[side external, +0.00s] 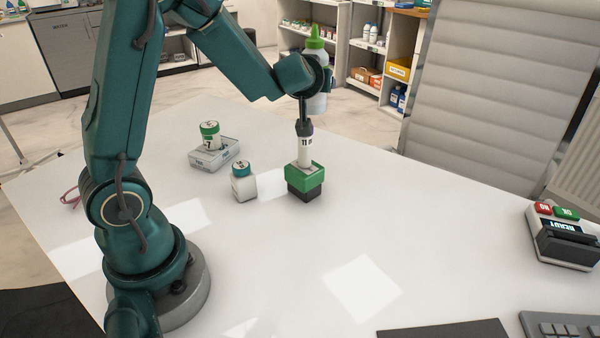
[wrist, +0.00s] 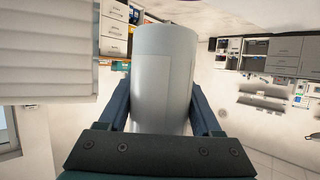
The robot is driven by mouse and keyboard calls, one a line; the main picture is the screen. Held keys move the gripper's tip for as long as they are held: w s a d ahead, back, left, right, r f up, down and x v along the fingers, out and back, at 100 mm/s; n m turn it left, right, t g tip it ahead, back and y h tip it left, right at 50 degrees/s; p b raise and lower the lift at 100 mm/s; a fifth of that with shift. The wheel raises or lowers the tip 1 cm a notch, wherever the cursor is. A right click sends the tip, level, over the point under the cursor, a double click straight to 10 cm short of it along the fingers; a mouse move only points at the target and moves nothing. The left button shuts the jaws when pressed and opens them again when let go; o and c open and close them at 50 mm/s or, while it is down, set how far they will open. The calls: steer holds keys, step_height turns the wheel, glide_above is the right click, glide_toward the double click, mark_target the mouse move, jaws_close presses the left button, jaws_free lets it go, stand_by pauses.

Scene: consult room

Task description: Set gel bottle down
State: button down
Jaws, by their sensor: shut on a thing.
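The gel bottle (side external: 316,47) is white with a pointed green cap. It is upright in the side view, high above the far part of the white table (side external: 430,225), and partly hidden by my wrist. My gripper (side external: 321,82) is shut around it. In the wrist view the plain white body of the bottle (wrist: 165,65) fills the middle, with a dark finger on each side. Its cap is not seen there.
A white tube marked 11 with a dark top (side external: 304,148) stands in a green and black block (side external: 305,184) below my wrist. A teal-capped jar (side external: 243,183) and a green-capped jar (side external: 210,136) on a grey box (side external: 214,156) stand left. The table's right middle is clear.

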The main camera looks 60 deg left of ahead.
steer(key=s+d+m+t+h, duration=0.1)
steer(key=d+m+t+h, duration=0.25)
steer(key=d, duration=1.95)
steer(key=shift+g, duration=0.35)
steer(key=shift+s+d+f, duration=0.1)
steer(key=shift+d+f, duration=0.05)
steer(key=shift+f, duration=2.45)
steer(key=shift+s+d+f, duration=0.1)
steer(key=shift+f, duration=2.55)
steer(key=shift+s+d+f, duration=0.1)
steer(key=shift+d+f, duration=0.05)
steer(key=shift+f, duration=2.45)
steer(key=shift+f, duration=0.1)
steer(key=shift+c, duration=0.3)
jaws_free()
steer(key=shift+f, duration=0.1)
